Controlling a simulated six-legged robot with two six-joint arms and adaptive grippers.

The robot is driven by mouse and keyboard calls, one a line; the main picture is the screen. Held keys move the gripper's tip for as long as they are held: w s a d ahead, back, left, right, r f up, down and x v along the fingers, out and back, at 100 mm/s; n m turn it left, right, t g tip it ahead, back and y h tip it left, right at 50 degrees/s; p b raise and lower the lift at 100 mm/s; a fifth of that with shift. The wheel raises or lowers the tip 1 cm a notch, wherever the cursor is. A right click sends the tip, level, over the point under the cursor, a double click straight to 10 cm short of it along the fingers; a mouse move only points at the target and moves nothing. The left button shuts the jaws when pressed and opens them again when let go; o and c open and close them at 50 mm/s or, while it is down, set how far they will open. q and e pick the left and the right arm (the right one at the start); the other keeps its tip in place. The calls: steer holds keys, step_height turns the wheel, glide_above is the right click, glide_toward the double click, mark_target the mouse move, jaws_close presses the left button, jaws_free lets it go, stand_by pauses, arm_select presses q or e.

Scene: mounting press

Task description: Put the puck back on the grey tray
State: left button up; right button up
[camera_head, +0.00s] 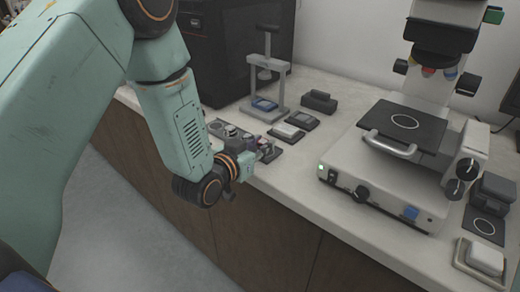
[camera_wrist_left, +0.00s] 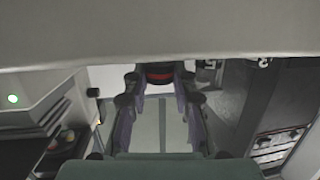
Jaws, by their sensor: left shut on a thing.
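My left gripper (camera_head: 264,151) is low over the front edge of the counter, left of the microscope. In the left wrist view its two fingers (camera_wrist_left: 160,88) are closed around a dark puck with a red band (camera_wrist_left: 159,74). The upper part of the puck is cut off by a pale surface across the top of that view. In the head view the puck is mostly hidden by the gripper. A dark grey tray (camera_head: 281,154) lies beside and partly behind the gripper; I cannot tell whether the puck touches it. My right gripper is not in view.
A small press (camera_head: 266,105) with a blue pad stands behind. A microscope (camera_head: 390,165) fills the right. A pale tray with a white pad (camera_head: 466,262) is at the front right.

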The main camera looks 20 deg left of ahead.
arm_select(q)
steer(key=shift+w+d+f, duration=0.1)
steer(key=shift+d+f, duration=0.1)
steer(key=shift+f, duration=0.35)
steer(key=shift+w+d, duration=0.1)
steer(key=shift+w, duration=0.05)
steer(key=shift+a+f, duration=0.1)
steer(key=shift+a, duration=0.15)
steer(key=o, duration=0.6)
steer(key=shift+s, duration=0.2)
steer(key=o, duration=0.3)
steer(key=shift+w+d, duration=0.2)
steer(key=shift+o, duration=0.2)
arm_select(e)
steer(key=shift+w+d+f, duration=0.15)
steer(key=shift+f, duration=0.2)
arm_select(q)
steer(key=shift+s+a, duration=0.15)
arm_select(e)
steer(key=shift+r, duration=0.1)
